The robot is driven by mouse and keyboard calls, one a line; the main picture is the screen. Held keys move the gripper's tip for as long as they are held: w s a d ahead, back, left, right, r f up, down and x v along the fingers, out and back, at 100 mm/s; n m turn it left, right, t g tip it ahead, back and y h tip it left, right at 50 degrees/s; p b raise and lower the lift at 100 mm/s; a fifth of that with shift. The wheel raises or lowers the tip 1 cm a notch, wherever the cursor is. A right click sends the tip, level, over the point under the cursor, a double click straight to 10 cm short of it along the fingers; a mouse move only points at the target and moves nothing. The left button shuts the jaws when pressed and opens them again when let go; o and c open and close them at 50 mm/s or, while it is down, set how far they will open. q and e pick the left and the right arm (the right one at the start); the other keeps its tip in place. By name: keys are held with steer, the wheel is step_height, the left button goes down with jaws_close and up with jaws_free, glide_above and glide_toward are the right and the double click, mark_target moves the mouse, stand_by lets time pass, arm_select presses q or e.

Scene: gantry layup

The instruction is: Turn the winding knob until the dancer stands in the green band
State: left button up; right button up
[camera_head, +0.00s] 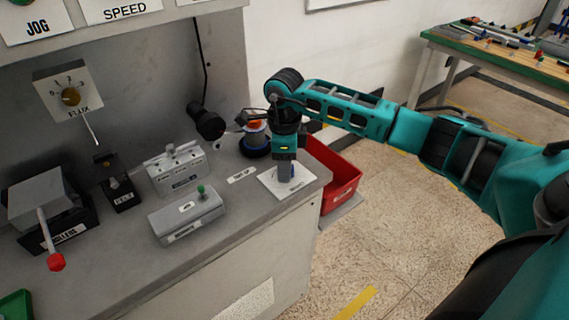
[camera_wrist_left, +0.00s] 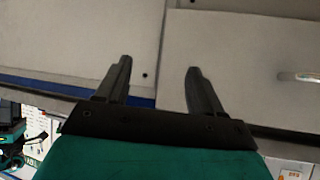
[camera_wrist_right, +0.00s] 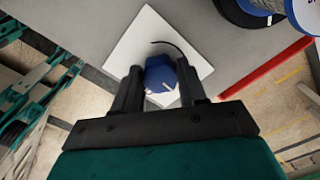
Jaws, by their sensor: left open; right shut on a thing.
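The winding knob (camera_wrist_right: 160,76) is blue with a white mark. It stands on a white plate (camera_wrist_right: 127,43) that carries a curved black line; in the head view the plate (camera_head: 306,183) lies at the counter's right front corner. My right gripper (camera_head: 286,165) points down over the plate, its two fingers shut on the knob from both sides. My left gripper (camera_wrist_left: 158,80) is open and empty, in front of pale panels in the left wrist view. It does not show in the head view. I cannot make out the dancer or a green band.
A spool with an orange top (camera_head: 254,125) stands just behind the right gripper. A red bin (camera_head: 340,178) is beside the counter. Grey control boxes (camera_head: 186,215) and a red-tipped lever (camera_head: 56,262) are on the left. Floor to the right is clear.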

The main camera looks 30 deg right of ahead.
steer(key=m, duration=0.5)
stand_by(0.5)
steer(key=o, duration=1.1)
steer(key=shift+c, duration=0.2)
step_height(320, 180, up, 13)
